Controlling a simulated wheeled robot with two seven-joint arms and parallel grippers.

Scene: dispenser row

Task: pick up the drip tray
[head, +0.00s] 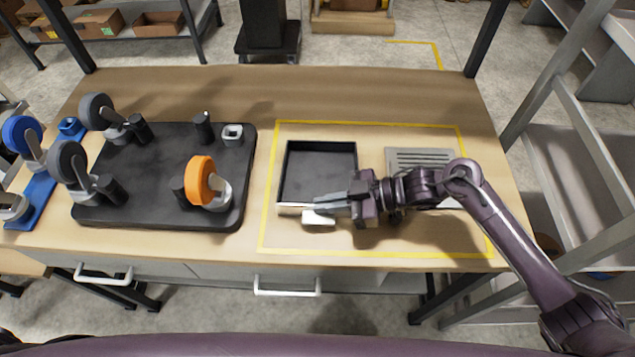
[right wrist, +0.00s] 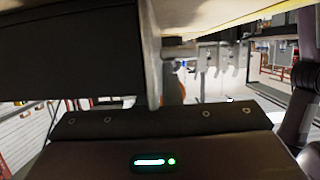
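A shallow black square tray (head: 318,172), which I take for the drip tray, lies inside the yellow outline on the table. Its front edge has a pale strip (head: 292,209). My right gripper (head: 322,205) is at the tray's front right corner, with its grey fingers pointing left across the front edge. A small white block-like piece (head: 318,218) shows just in front of the fingers. The fingers hide part of the front wall, and I cannot tell whether they grip it. In the right wrist view a large dark surface (right wrist: 70,55) fills the upper left. My left gripper is not in view.
A grey slotted plate (head: 420,157) lies right of the tray, partly under my right arm. A black board (head: 150,205) with several caster wheels, one orange (head: 200,181), is on the left. The table's back strip (head: 300,92) is clear. A shelf frame stands at right.

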